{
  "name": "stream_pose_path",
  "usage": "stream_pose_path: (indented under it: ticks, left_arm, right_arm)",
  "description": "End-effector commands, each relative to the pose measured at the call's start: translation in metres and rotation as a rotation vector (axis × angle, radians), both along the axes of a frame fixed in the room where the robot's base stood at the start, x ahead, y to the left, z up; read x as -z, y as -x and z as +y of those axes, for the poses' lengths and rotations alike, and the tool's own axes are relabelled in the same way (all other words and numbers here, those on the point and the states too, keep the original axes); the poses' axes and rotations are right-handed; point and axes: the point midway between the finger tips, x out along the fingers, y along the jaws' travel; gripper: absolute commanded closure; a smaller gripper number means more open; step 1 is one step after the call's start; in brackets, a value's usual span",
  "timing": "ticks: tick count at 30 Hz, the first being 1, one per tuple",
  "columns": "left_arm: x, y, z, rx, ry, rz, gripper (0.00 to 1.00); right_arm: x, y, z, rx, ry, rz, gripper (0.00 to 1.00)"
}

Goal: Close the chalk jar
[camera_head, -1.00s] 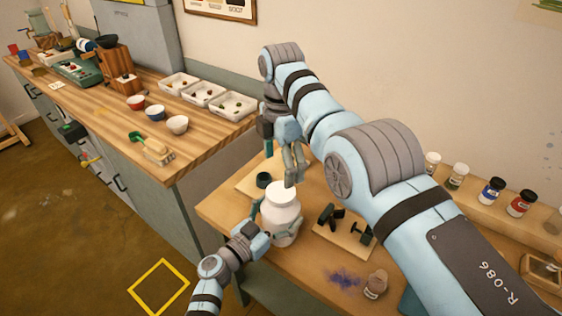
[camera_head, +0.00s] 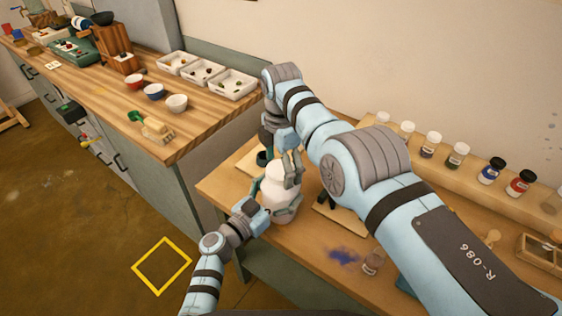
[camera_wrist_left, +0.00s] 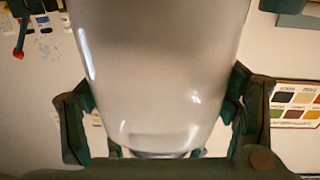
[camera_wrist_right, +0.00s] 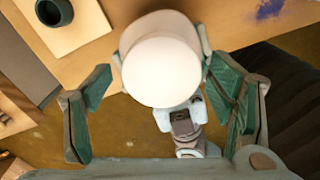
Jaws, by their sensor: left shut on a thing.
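The chalk jar (camera_head: 278,203) is white and stands upright on the small wooden table (camera_head: 318,252). Its round white top (camera_wrist_right: 160,72) shows from above in the right wrist view; I cannot tell whether the lid sits fully down. My left gripper (camera_head: 272,210) is shut on the jar's body from the front left. The jar's pale body (camera_wrist_left: 160,80) fills the middle of the left wrist view between the fingers. My right gripper (camera_head: 283,168) points down over the jar's top. Its fingers (camera_wrist_right: 165,98) are spread on either side of the white top, with a gap at the left.
A dark green cup (camera_wrist_right: 54,12) sits on a board beside the jar. A rack of pigment jars (camera_head: 455,155) runs along the back right. A workbench (camera_head: 130,110) stands at left.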

Motion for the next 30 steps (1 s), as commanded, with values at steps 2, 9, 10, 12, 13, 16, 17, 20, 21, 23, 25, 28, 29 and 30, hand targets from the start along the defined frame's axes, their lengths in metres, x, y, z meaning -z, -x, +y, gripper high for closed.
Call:
stream_pose_path:
  ticks: [2,9,10,12,13,16,17,20,21,23,25,28,29,30]
  left_arm:
    - [-0.0018,-0.0005,-0.0002,0.000,0.003,-0.003,0.97]
    - [-0.0019,-0.0005,-0.0004,0.001,0.002,-0.004,0.97]
    - [-0.0019,-0.0004,-0.0005,0.001,0.002,-0.004,0.97]
    - [-0.0019,-0.0003,-0.0005,0.001,0.002,-0.004,0.97]
    - [-0.0019,-0.0003,-0.0005,0.001,0.002,-0.004,0.97]
    - [-0.0020,-0.0002,-0.0007,0.002,0.002,-0.004,0.97]
    - [-0.0020,-0.0003,-0.0008,0.002,0.003,-0.004,0.97]
    - [-0.0021,-0.0001,-0.0009,0.003,0.002,-0.005,0.97]
    - [-0.0021,-0.0001,-0.0010,0.003,0.002,-0.005,0.97]
    - [-0.0021,0.0000,-0.0011,0.003,0.002,-0.005,0.97]
    - [-0.0021,0.0001,-0.0012,0.004,0.001,-0.006,0.97]
    - [-0.0022,0.0002,-0.0014,0.005,0.001,-0.006,0.97]
    - [-0.0022,0.0002,-0.0015,0.005,0.001,-0.006,0.97]
    - [-0.0022,0.0003,-0.0016,0.005,0.001,-0.006,0.97]
  right_arm:
    - [-0.0003,0.0000,0.0000,0.000,0.000,0.000,0.35]
    - [-0.0005,-0.0003,0.0002,0.000,-0.001,-0.001,0.73]
    - [-0.0005,-0.0003,0.0002,0.000,-0.001,-0.001,0.74]
    - [-0.0005,-0.0003,0.0002,0.021,-0.001,-0.002,0.74]
    - [-0.0005,-0.0003,0.0002,0.050,-0.001,-0.002,0.74]
    - [-0.0003,-0.0004,0.0003,0.266,0.000,-0.001,0.74]
    - [-0.0001,-0.0004,0.0003,0.369,0.001,-0.001,0.74]
    - [0.0004,-0.0002,0.0007,0.814,0.000,0.000,0.74]
    - [0.0004,0.0001,0.0007,1.016,0.001,0.000,0.74]
    - [0.0001,0.0000,0.0007,1.317,0.003,0.001,0.74]
    - [0.0002,0.0000,0.0009,1.669,0.003,0.002,0.74]
    - [0.0005,0.0001,0.0011,2.171,0.006,0.004,0.74]
    - [0.0005,-0.0001,0.0012,2.320,0.006,0.005,0.74]
    - [0.0005,-0.0002,0.0013,2.521,0.005,0.005,0.74]
